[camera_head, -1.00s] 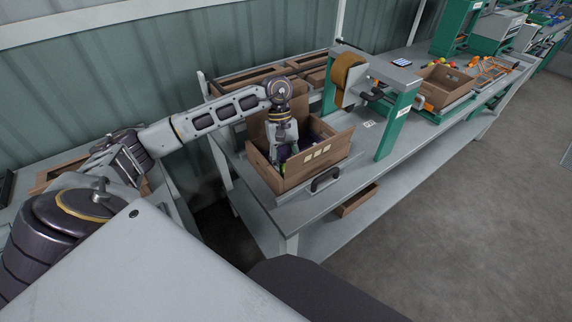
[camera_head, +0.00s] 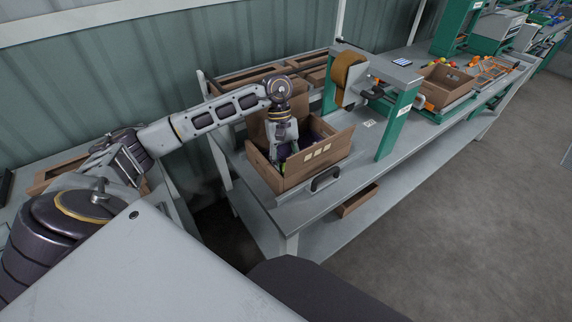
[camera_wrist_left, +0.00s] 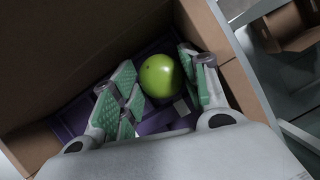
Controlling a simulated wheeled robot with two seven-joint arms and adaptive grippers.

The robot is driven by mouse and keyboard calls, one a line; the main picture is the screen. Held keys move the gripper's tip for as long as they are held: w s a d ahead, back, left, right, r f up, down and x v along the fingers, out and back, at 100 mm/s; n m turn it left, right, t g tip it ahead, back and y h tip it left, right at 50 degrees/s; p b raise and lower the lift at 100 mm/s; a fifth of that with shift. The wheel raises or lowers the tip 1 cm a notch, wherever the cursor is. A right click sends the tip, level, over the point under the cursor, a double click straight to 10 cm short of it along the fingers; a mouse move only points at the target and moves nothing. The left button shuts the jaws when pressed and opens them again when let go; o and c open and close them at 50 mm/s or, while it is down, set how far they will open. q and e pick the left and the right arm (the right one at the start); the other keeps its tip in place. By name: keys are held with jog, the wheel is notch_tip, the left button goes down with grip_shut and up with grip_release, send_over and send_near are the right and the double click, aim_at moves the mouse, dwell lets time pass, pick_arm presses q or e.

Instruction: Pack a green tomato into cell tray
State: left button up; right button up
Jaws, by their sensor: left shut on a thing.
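A green tomato (camera_wrist_left: 160,76) sits between the two green-padded fingers of my left gripper (camera_wrist_left: 158,84) in the left wrist view. The fingers are shut on it. The purple cell tray (camera_wrist_left: 75,114) lies below it on the floor of a brown cardboard box (camera_wrist_left: 253,85). I cannot tell whether the tomato touches the tray. In the head view my left gripper (camera_head: 283,152) points down inside the box (camera_head: 318,161), and the arm hides part of the tray (camera_head: 319,130). My right gripper is not in view.
The box walls stand close around my left gripper. A green-framed tape machine (camera_head: 398,118) stands right of the box on the grey bench (camera_head: 360,182). Another brown carton (camera_head: 446,87) stands farther right. Wooden trays (camera_head: 247,76) lie behind the box.

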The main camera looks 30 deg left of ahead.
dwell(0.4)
pick_arm(q)
jog(key=o, duration=0.8)
jog(key=shift+c, duration=0.3)
jog(key=shift+c, duration=1.1)
jog(key=shift+r, duration=0.2)
jog(key=shift+r+p, duration=1)
jog(key=shift+r, duration=1.8)
jog(key=shift+r, duration=0.1)
